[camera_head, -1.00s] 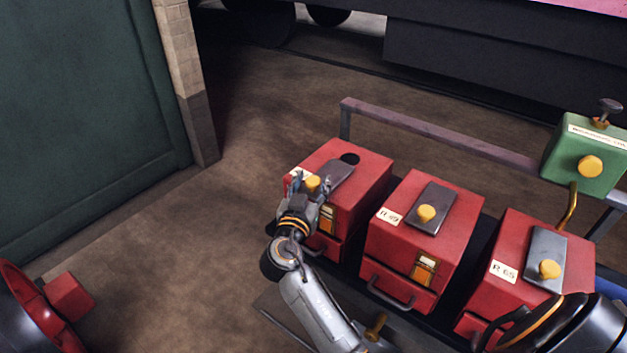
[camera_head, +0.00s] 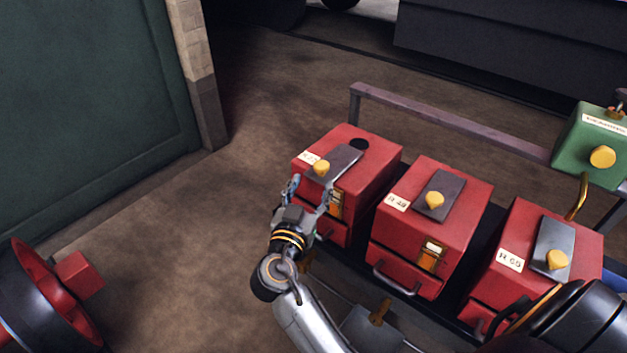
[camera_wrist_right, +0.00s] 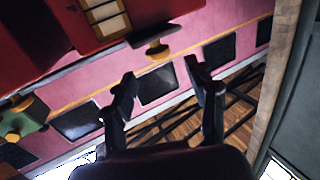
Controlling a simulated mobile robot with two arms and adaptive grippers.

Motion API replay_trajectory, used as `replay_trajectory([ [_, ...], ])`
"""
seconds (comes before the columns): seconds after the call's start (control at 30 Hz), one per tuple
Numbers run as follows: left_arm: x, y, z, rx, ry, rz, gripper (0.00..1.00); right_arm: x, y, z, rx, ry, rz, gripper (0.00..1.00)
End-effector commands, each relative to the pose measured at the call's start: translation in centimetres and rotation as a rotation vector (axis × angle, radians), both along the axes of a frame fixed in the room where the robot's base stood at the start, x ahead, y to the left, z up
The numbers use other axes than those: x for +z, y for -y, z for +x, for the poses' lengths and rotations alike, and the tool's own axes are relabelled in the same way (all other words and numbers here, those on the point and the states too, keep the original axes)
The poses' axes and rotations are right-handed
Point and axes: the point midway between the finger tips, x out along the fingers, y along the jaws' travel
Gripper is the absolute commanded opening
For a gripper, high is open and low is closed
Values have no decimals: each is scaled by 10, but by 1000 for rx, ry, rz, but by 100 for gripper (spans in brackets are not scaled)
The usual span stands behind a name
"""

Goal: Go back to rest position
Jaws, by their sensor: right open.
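My right gripper (camera_head: 309,190) is open and empty, just in front of the left red box (camera_head: 375,165). Its fingers stand apart below the yellow knob (camera_head: 321,167) on that box's grey slide plate (camera_head: 342,158). A dark round hole shows beside the plate. In the right wrist view the two open fingers (camera_wrist_right: 162,88) have nothing between them, and part of a red box (camera_wrist_right: 150,8) with a framed label shows at the top. My left gripper is not in view.
A middle red box (camera_head: 465,195) and a right red box (camera_head: 520,225) stand beside it. A green box (camera_head: 580,155) sits on the metal rail (camera_head: 450,125). A green panel (camera_head: 80,100) stands at left.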

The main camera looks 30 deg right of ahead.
Motion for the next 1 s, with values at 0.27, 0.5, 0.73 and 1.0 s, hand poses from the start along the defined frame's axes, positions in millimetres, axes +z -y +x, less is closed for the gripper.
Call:
replay_trajectory([
  [0.27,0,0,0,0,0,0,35,0,0,0,0,0,0,57],
  [0.5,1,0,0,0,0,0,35,-9,-2,2,14,-26,-4,57],
  [0.73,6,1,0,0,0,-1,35,-118,-29,13,190,-325,-14,57],
  [1.0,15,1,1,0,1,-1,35,-299,-63,-40,464,-760,24,57],
])
